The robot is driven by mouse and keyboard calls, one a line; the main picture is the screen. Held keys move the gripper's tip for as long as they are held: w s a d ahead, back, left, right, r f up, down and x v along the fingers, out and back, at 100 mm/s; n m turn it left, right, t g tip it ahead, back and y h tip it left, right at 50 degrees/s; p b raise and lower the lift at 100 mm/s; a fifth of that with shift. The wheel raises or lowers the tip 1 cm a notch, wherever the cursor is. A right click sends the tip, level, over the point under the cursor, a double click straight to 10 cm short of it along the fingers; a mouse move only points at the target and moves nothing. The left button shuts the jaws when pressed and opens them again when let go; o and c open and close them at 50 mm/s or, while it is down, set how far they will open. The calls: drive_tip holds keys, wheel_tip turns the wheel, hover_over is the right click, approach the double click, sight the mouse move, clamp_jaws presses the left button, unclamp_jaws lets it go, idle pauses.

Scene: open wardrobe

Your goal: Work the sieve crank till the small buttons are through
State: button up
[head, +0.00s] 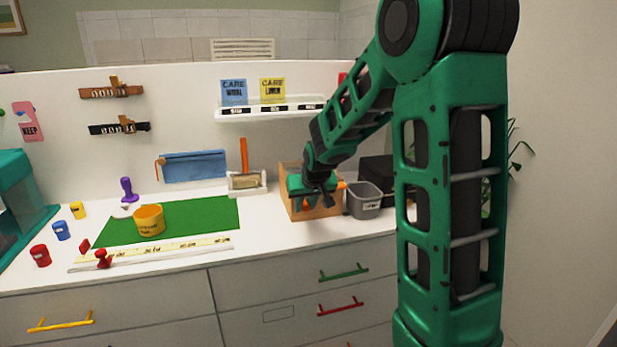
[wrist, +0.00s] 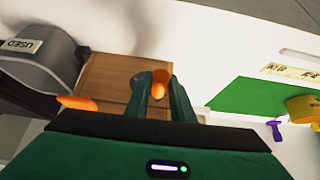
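The sieve is a light wooden box (head: 298,208) standing at the right part of the worktop, and its brown top shows in the wrist view (wrist: 108,80). My gripper (head: 324,194) is over the box. In the wrist view an orange crank knob (wrist: 159,88) sits between my two fingertips (wrist: 160,80) and fills the gap, so the fingers look shut on it. Another orange piece (wrist: 77,103) sticks out left of the fingers; an orange part also shows beside the box in the head view (head: 340,185). Buttons, and what is inside the box, are hidden.
A grey bin (head: 364,201) labelled USED (wrist: 20,46) stands close to the box's right. A small tray with a brush (head: 247,182) stands to its left. A green mat (head: 205,215) with a yellow tub (head: 148,219) lies further left. My arm blocks the far right.

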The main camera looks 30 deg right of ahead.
drive_tip(key=o, duration=0.3)
drive_tip(key=shift+s+d, duration=0.3)
drive_tip(key=shift+d, duration=0.55)
drive_tip(key=shift+s+d, duration=0.25)
drive_tip(key=shift+d, duration=0.6)
drive_tip(key=shift+s+d, duration=0.15)
drive_tip(key=shift+d, duration=0.55)
drive_tip(key=c, duration=0.3)
drive_tip(key=shift+a, duration=0.15)
drive_tip(key=shift+w+a, duration=0.25)
drive_tip(key=shift+a, duration=0.5)
drive_tip(key=shift+w+a, duration=0.2)
drive_tip(key=shift+a, duration=0.6)
drive_tip(key=shift+w+a, duration=0.25)
drive_tip(key=shift+a, duration=0.5)
drive_tip(key=shift+d, duration=0.15)
